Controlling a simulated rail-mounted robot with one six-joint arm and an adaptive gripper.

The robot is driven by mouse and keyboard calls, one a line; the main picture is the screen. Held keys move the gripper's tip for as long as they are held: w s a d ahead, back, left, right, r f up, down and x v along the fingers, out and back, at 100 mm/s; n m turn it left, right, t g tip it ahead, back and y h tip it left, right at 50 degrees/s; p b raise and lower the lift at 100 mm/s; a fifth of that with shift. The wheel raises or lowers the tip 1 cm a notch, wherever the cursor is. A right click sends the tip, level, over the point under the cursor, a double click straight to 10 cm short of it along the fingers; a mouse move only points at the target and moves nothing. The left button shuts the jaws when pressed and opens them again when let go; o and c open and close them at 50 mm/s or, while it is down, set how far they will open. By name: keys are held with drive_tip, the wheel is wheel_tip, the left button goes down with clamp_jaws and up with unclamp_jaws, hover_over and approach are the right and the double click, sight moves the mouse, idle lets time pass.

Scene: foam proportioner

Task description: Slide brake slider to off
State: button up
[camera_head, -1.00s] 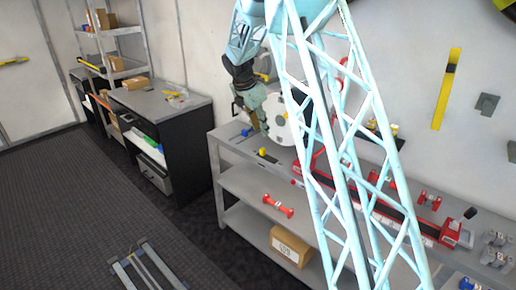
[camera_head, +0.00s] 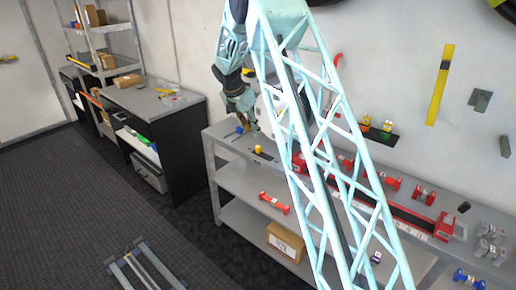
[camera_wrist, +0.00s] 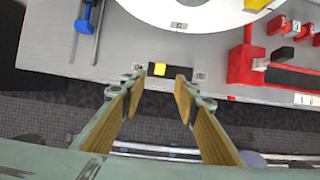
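A small yellow slider block (camera_wrist: 160,69) sits in a dark slot near the front edge of the grey bench, with a small label plate at each end. It is left of centre in the slot. The block also shows in the head view (camera_head: 258,149). A blue slider (camera_wrist: 86,20) sits on a dark rail to its left. I cannot read which one is the brake slider. My gripper (camera_wrist: 160,85) is open and empty, its two fingers either side of the yellow block in the picture and apparently above it. In the head view my gripper (camera_head: 245,105) hangs over the bench's left end.
A white disc (camera_wrist: 190,8) stands behind the slot. A long red-ended unit (camera_wrist: 245,65) lies to the right. Red clamps (camera_wrist: 277,25) stand behind it. My lattice arm hides part of the bench in the head view. Floor lies beyond the front edge.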

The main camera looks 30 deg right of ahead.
sight(258, 146)
drive_tip(key=shift+b+x, duration=0.85)
drive_tip(key=shift+x, duration=6.05)
drive_tip(key=shift+c, duration=0.5)
clamp_jaws()
drive_tip(key=shift+s+d+r+p, duration=0.15)
drive_tip(key=shift+s+d, duration=0.25)
drive_tip(key=shift+s, duration=0.5)
drive_tip(key=shift+s+d+f+p, duration=0.15)
drive_tip(key=shift+s+d, duration=0.25)
drive_tip(key=shift+s, duration=0.5)
drive_tip(key=shift+s+d+r+p, duration=0.15)
drive_tip(key=shift+s+d, duration=0.25)
drive_tip(key=shift+s, duration=0.7)
drive_tip(key=shift+o, duration=0.5)
unclamp_jaws()
drive_tip(key=shift+s+d, duration=0.1)
drive_tip(key=shift+d, duration=0.05)
